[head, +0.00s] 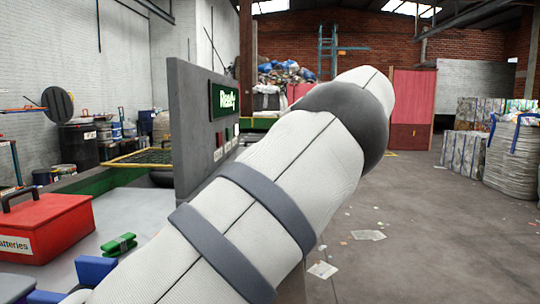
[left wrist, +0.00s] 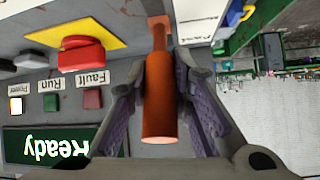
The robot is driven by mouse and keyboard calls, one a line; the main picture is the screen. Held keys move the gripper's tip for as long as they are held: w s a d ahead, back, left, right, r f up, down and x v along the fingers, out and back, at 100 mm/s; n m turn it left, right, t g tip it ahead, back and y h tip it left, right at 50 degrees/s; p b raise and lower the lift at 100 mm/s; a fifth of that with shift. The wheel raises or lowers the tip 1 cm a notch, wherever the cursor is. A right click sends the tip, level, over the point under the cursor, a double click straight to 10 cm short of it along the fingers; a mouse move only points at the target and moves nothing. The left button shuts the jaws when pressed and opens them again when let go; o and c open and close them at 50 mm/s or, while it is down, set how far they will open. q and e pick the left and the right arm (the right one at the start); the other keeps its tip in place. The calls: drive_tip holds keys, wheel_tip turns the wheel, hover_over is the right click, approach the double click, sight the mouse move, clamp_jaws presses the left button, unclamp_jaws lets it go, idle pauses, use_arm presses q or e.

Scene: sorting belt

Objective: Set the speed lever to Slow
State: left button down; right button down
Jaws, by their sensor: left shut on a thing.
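The speed lever's orange handle (left wrist: 160,100) points toward the camera in the left wrist view, which shows the panel upside down. My left gripper (left wrist: 163,72) has one finger on each side of the handle and is shut on it. White label plates (left wrist: 200,12) sit beside the lever's base; their words are cut off, so I cannot tell which setting the lever is at. In the head view my left arm crosses the middle and hides the lever and the gripper. My right gripper is in neither view.
The grey panel (head: 190,110) carries a green Ready sign (head: 224,100). A red stop button (left wrist: 82,54) on a yellow plate is close to the gripper. A red batteries box (head: 45,228) and a green item (head: 119,244) lie at left. Open floor (head: 430,240) is at right.

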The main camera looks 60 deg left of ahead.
use_arm(q)
drive_tip(key=shift+w+d, duration=0.1)
drive_tip(key=shift+w, duration=0.05)
idle(0.4)
drive_tip(key=c, duration=1.4)
unclamp_jaws()
drive_tip(key=shift+f, duration=0.1)
